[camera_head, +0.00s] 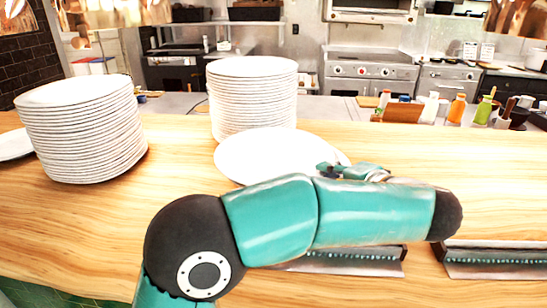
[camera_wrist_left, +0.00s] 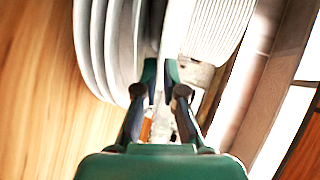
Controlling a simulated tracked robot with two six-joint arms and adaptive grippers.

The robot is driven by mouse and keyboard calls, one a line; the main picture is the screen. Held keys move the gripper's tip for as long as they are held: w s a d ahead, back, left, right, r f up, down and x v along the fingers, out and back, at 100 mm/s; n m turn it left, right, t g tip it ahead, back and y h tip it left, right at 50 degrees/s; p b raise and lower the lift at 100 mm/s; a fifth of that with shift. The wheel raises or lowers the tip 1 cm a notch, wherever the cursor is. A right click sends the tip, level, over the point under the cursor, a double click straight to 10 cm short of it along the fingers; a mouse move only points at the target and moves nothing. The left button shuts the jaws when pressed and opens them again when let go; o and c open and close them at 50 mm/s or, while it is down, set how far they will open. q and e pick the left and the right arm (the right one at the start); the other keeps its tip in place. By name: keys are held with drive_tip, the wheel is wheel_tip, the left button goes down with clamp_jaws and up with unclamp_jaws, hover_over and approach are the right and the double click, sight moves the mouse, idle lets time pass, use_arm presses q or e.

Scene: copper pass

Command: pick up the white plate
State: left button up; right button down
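The white plate (camera_head: 265,150) shows in the head view as a wide, roughly level disc in front of the middle plate stack. My teal arm hides its near edge. My left gripper (camera_head: 330,170) is at the plate's right near edge. In the left wrist view, the fingers of my left gripper (camera_wrist_left: 161,75) are close together, with a thin white plate edge (camera_wrist_left: 157,40) between their tips. I cannot tell whether the plate rests on the counter or is just above it. My right gripper is not in view.
Tall stacks of white plates stand at the left (camera_head: 80,135) and the middle (camera_head: 252,98) of the wooden counter (camera_head: 480,205). Metal slotted trays (camera_head: 495,262) lie at the front. Bottles (camera_head: 457,108) stand at the back right. The counter's right side is mostly clear.

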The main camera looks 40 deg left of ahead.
use_arm(q)
drive_tip(key=shift+x, duration=0.95)
drive_tip(key=shift+f, duration=0.15)
clamp_jaws()
